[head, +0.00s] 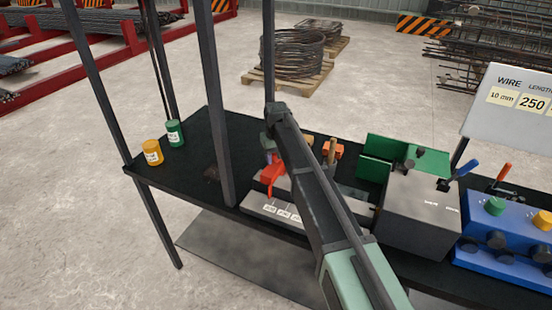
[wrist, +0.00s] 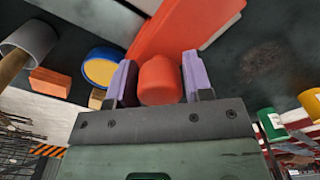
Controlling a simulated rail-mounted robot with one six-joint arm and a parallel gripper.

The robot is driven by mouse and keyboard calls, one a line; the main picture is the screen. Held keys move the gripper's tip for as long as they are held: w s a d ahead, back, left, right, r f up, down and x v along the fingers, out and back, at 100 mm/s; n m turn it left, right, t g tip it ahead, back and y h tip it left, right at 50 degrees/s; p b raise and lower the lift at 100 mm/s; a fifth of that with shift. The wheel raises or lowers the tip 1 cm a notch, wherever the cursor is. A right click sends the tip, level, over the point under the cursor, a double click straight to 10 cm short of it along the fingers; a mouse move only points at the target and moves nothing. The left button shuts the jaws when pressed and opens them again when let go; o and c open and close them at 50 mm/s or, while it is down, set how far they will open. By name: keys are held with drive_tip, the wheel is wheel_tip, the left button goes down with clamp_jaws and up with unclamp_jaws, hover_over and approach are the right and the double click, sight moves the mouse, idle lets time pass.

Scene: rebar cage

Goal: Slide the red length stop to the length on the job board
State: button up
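The red length stop (head: 271,175) stands on the grey stop rail (head: 262,205), which has small white length labels too small to read. My gripper (head: 268,152) is over it, partly hidden by my arm. In the wrist view, the two purple fingers of my gripper (wrist: 160,78) stand on either side of the stop's rounded red knob (wrist: 160,80), which fills the gap between them. The stop's red body (wrist: 180,30) shows beyond the fingertips. The job board (head: 515,100) at the right reads wire 10 mm, length 250.
A grey machine box (head: 420,215) with green plates (head: 378,160) stands right of the rail, and a blue control unit (head: 505,235) beyond it. Yellow (head: 152,153) and green (head: 175,133) cans stand at the bench's left end. A dark post (head: 216,110) rises near the rail's left end.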

clamp_jaws()
drive_tip(key=s+d, duration=0.2)
drive_tip(key=d, duration=0.4)
drive_tip(key=shift+s+d, duration=0.3)
drive_tip(key=shift+s, duration=0.05)
drive_tip(key=shift+o, duration=2.1)
unclamp_jaws()
wheel_tip(320, 180, up, 11)
drive_tip(key=p, duration=1)
drive_tip(key=shift+p, duration=0.4)
